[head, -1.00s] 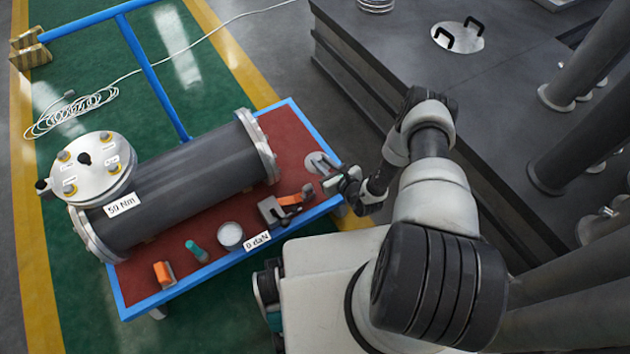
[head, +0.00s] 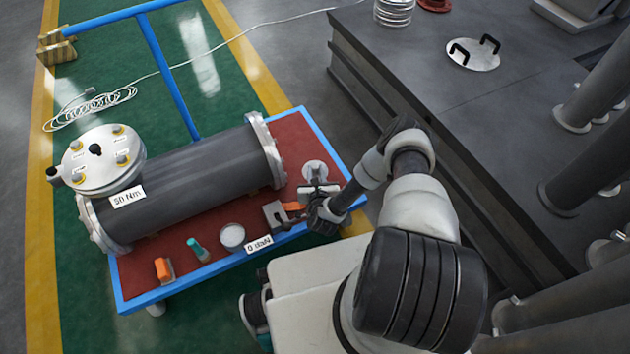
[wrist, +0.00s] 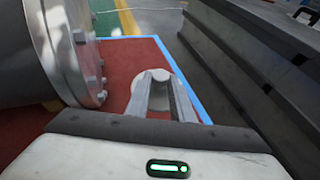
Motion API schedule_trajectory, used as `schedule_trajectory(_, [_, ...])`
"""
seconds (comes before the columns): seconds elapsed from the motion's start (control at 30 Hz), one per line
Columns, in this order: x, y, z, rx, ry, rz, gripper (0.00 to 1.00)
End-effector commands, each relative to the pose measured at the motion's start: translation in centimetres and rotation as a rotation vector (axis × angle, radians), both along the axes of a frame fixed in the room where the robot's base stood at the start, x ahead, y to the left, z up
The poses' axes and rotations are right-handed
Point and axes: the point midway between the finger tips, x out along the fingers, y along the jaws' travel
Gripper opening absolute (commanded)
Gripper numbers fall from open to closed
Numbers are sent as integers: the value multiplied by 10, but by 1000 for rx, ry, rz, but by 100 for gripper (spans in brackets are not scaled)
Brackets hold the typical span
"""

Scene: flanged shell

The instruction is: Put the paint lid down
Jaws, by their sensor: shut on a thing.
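The paint lid (head: 314,171) is a pale grey disc at the right end of the red-topped table. My gripper (head: 318,188) is shut on it, with the fingers reaching in from the near side. In the wrist view the lid (wrist: 163,84) shows beyond and between the two finger bars, above or on the red surface. Whether it touches the table I cannot tell. The exact grip point is partly hidden by the fingers.
The blue-edged table (head: 200,279) carries a dark flanged shell (head: 205,175) left of the lid. A grey-and-orange tool (head: 279,214), an open white-filled can (head: 232,236), a teal item (head: 197,249) and an orange block (head: 164,269) line the front. Bare red surface surrounds the lid.

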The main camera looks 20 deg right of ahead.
Motion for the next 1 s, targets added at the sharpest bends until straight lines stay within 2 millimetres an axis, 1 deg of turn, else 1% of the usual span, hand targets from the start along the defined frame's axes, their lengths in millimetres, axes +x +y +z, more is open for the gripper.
schedule_trajectory(0.23, [0,1,-33,-1,0,3,0])
schedule_trajectory(0.3, [0,0,-38,-2,-1,2,0])
schedule_trajectory(0.53, [0,0,-37,0,-1,1,0])
schedule_trajectory(0.9, [0,0,-48,0,-1,1,0])
schedule_trajectory(1.0, [0,0,-49,0,-1,1,0])
